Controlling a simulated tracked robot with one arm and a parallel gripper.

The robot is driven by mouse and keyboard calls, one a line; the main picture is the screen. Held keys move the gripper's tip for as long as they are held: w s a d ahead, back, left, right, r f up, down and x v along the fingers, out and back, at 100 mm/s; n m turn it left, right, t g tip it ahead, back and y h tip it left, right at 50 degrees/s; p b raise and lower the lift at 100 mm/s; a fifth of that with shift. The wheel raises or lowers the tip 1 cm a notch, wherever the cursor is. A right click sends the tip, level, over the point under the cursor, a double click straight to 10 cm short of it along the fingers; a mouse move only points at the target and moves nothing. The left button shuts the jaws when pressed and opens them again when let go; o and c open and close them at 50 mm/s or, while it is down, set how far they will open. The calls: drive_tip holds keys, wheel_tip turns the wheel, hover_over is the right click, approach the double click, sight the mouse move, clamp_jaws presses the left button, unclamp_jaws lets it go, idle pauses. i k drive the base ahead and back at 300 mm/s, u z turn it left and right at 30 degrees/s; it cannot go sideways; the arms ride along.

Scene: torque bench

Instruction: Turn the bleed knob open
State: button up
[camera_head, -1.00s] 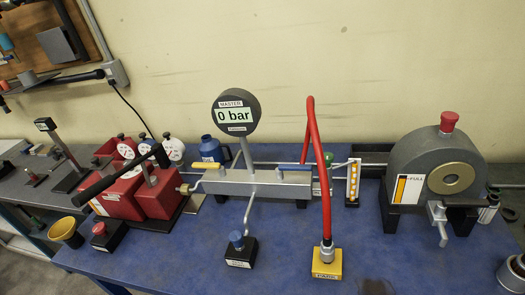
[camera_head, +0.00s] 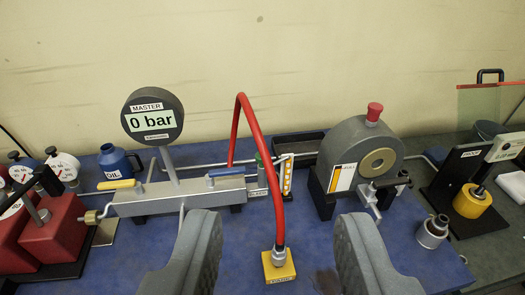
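Whether the knob is open or closed cannot be told. My gripper (camera_head: 280,222) is open and empty. Its two dark grey fingers rise from the bottom edge, wide apart, nearer to me than the manifold. The master gauge (camera_head: 152,118) reads 0 bar.
The hose ends in a yellow block (camera_head: 278,266) at the bench front, between my fingers. A grey round machine with a red button (camera_head: 374,112) stands right. Red pump (camera_head: 48,228) and blue oil can (camera_head: 118,163) are left.

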sight(258, 159)
drive_tip(key=u, duration=0.1)
drive_tip(key=i, duration=1)
drive_tip(key=z, duration=0.1)
